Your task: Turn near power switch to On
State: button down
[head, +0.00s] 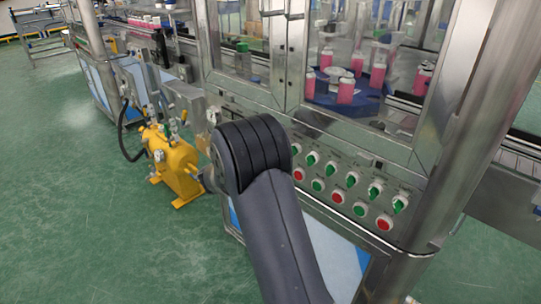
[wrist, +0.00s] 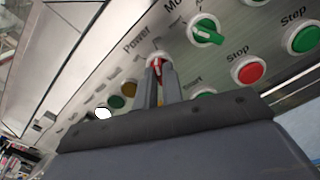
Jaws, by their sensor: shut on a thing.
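In the wrist view, the near power switch (wrist: 157,64) is a red knob in a pale round collar, below the printed word "Power". My gripper (wrist: 160,75) reaches up to it with its two grey fingers on either side of the red knob, shut on it. The fingers cover part of the knob, and I cannot read its On or Off marks. In the head view my black arm hides both my gripper and this switch.
The control panel (head: 328,172) carries green selector knobs, such as one in the wrist view (wrist: 207,31), and a red stop button (wrist: 249,70) close to the right. A yellow pump unit (head: 172,160) stands left of my arm. Green floor is clear at left.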

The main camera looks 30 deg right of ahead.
jog(key=shift+m+b, duration=0.5)
jog(key=c, duration=1.5)
grip_release()
jog(key=shift+c, duration=0.2)
jog(key=v, duration=1)
jog(key=shift+a, duration=0.4)
jog(key=shift+s+d, duration=0.1)
jog(key=x, duration=1)
jog(key=shift+d, duration=0.3)
